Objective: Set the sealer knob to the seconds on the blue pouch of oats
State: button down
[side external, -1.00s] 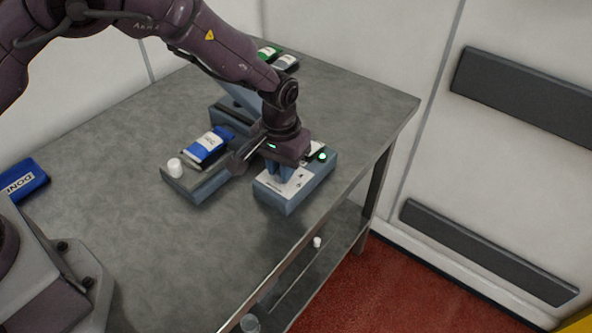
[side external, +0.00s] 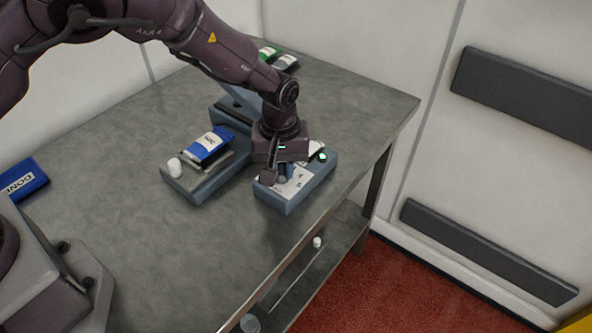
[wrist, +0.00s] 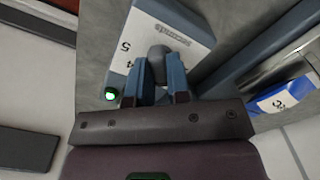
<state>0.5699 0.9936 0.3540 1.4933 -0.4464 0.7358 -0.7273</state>
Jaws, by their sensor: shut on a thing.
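The sealer box (side external: 285,206) is blue-grey with a white dial face (wrist: 190,32) on top. In the wrist view, printed numbers 4 and 5 show on the dial's left side. My gripper (side external: 277,182) is over the box, fingers pointing down. In the wrist view, my gripper (wrist: 160,72) is shut on the dark grey sealer knob (wrist: 157,54), one blue finger on each side. The knob's pointer is hidden. The blue pouch of oats (side external: 209,147) lies on the bagger left of the box; its white label also shows in the wrist view (wrist: 280,99), too small to read surely.
A green light (side external: 322,157) glows on the box's far right end. A white round cap (side external: 175,167) sits at the bagger's front left. Green (side external: 267,53) and grey (side external: 287,62) pouches lie at the back. A blue DONE pad (side external: 22,178) is at left. The front table area is clear.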

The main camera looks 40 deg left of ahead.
jog(key=c, duration=0.9)
grip_release()
jog(key=shift+r, duration=2.55)
jog(key=shift+r, duration=0.1)
notch_tip(320, 180, up, 13)
jog(key=shift+f, duration=0.1)
